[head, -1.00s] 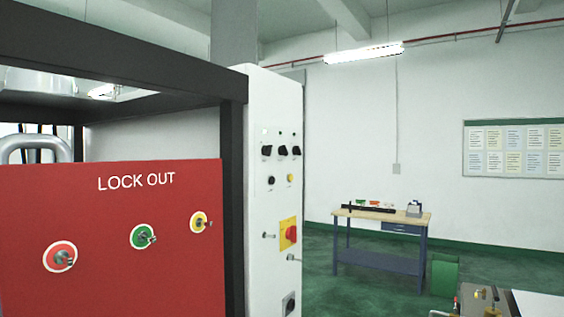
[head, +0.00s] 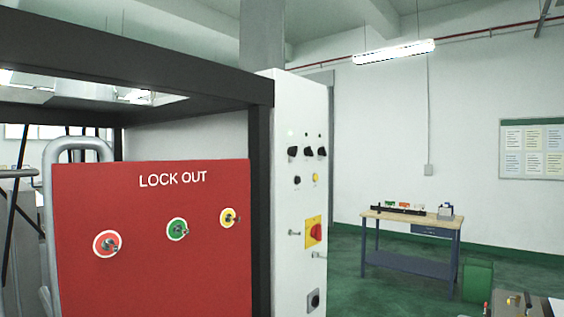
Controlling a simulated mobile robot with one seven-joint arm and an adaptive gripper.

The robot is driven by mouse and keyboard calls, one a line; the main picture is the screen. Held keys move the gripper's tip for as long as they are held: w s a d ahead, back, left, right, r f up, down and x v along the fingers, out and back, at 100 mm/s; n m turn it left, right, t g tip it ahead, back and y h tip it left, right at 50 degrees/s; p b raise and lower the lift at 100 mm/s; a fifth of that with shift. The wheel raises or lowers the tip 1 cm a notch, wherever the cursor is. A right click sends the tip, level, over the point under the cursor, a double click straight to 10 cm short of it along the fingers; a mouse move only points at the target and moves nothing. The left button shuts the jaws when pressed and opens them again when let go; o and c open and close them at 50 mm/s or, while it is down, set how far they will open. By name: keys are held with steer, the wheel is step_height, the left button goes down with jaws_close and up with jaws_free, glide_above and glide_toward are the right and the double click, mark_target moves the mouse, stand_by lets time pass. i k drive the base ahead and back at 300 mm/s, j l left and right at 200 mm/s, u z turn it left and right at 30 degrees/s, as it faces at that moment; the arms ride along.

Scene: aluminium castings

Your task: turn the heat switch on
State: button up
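A white control panel (head: 288,210) stands upright beside a dark frame post, right of centre. Near its top are several black knobs, such as a dark rotary knob (head: 308,152). Lower down is a red rotary switch on a yellow plate (head: 313,232), and near the bottom a black round knob on a grey plate (head: 313,299). The labels are too small to read, so I cannot tell which one is the heat switch. My gripper is not in view.
A red LOCK OUT board (head: 160,265) with key switches fills the left, beside a grey bent tube (head: 50,180). A workbench (head: 410,219) stands at the back right, with a green bin (head: 477,281) near it. Green floor between panel and bench looks clear.

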mark_target(322, 150)
steer(key=i+l, duration=0.25)
steer(key=i+l+u, duration=0.15)
steer(key=i+l, duration=0.4)
steer(key=l, duration=0.25)
steer(key=i+l+u, duration=0.15)
steer(key=i+l, duration=0.35)
steer(key=l, duration=0.25)
steer(key=u, duration=0.05)
